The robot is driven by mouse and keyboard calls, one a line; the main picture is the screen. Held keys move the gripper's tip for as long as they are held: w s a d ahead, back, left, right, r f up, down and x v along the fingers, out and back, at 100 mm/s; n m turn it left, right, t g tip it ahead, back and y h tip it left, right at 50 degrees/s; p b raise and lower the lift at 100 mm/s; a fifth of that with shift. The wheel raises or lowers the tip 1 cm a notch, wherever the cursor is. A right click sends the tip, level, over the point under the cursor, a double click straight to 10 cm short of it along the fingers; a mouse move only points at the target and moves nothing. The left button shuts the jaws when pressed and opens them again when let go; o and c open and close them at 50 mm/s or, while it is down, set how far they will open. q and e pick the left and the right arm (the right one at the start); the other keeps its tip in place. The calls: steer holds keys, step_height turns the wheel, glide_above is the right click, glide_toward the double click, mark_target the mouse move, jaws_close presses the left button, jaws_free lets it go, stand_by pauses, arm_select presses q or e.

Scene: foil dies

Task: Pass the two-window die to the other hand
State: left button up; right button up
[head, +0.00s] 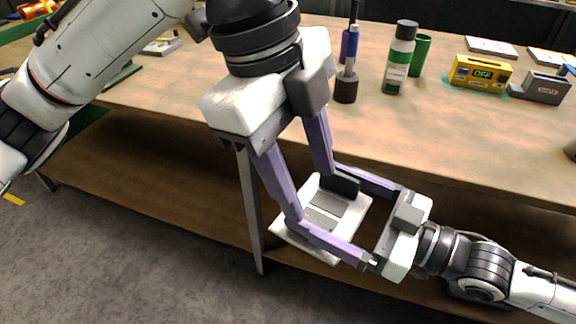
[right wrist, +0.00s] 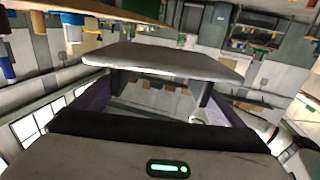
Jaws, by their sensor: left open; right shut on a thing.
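The two-window die (head: 350,222) is a pale flat plate with two greyish panels, held off the table's front edge in the head view. My right gripper (head: 324,202) is shut on it, its purple fingers reaching in from the right. In the right wrist view the die (right wrist: 165,58) shows as a grey slab seen nearly edge-on between the fingers. My left gripper (head: 314,195) comes down from above, open, its fingertips close to the right fingertips and the die. Whether they touch it I cannot tell. Fingers hide part of the die.
The wooden table (head: 430,140) lies behind the grippers, with a lower shelf (head: 150,180) beneath. On it stand a dark-based tool (head: 346,88), a white-green bottle (head: 398,62), a green cup (head: 421,52), a yellow OFF box (head: 481,72) and a grey block (head: 546,88). The table's front middle is clear.

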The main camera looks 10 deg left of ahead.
arm_select(q)
steer(key=a+y, duration=0.1)
steer(key=a, duration=0.1)
arm_select(e)
steer(key=shift+r, duration=0.1)
arm_select(q)
glide_toward(301, 239)
steer(key=shift+m, duration=0.3)
steer(key=f, duration=0.2)
steer(key=d+f, duration=0.1)
steer(key=f, duration=0.3)
steer(key=shift+w+d+f, duration=0.15)
steer(key=shift+d+f, duration=0.05)
steer(key=shift+d, duration=0.1)
jaws_close()
arm_select(e)
steer(key=o, duration=1.1)
